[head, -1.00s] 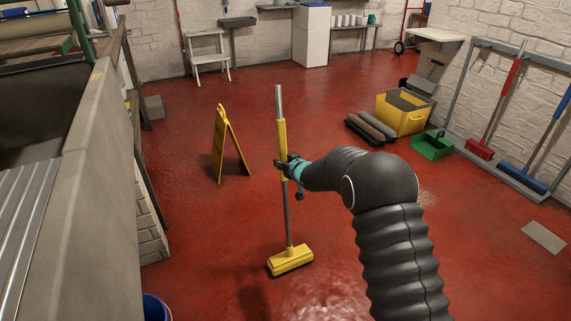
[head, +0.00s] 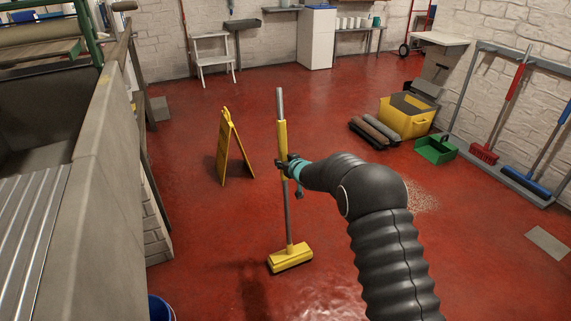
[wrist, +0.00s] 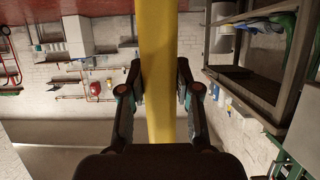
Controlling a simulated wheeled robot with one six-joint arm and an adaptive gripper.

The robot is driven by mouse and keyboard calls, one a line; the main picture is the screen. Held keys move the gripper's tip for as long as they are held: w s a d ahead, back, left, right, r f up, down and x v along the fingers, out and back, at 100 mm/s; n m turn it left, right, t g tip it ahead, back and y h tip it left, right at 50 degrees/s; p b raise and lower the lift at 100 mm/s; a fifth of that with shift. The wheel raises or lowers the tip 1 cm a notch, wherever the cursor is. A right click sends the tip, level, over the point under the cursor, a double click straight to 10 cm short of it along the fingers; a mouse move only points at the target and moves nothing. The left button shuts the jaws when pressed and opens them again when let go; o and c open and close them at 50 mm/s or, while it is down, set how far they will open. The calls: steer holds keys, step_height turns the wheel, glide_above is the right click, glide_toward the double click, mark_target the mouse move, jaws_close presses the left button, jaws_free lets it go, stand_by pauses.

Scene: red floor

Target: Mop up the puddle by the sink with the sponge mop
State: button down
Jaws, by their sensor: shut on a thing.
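The sponge mop (head: 287,215) stands nearly upright, with a grey metal pole, a yellow grip sleeve and a yellow head (head: 290,258) low at the floor. Whether the head touches the floor is hard to tell. My gripper (head: 287,168) is shut on the yellow sleeve, which also runs between the fingers in the wrist view (wrist: 158,90). A shiny wet-looking patch, apparently the puddle (head: 330,302), lies at the bottom edge, just nearer than the mop head and partly cut off. The sink (head: 92,175) with a ribbed drainboard (head: 28,225) is at left.
A yellow folding sign (head: 232,150) stands left of the mop. A blue bucket (head: 160,308) is at the bottom left. A yellow bin (head: 406,117), dark rolls (head: 374,131) and a green dustpan (head: 435,149) sit at right. Pale crumbs (head: 420,195) lie behind my arm. The middle floor is clear.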

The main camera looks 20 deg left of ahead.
steer(key=shift+r+x, duration=0.25)
steer(key=shift+x, duration=0.85)
steer(key=shift+r+x, duration=0.2)
steer(key=shift+x, duration=0.9)
steer(key=shift+w+a, duration=0.1)
steer(key=shift+a, duration=0.05)
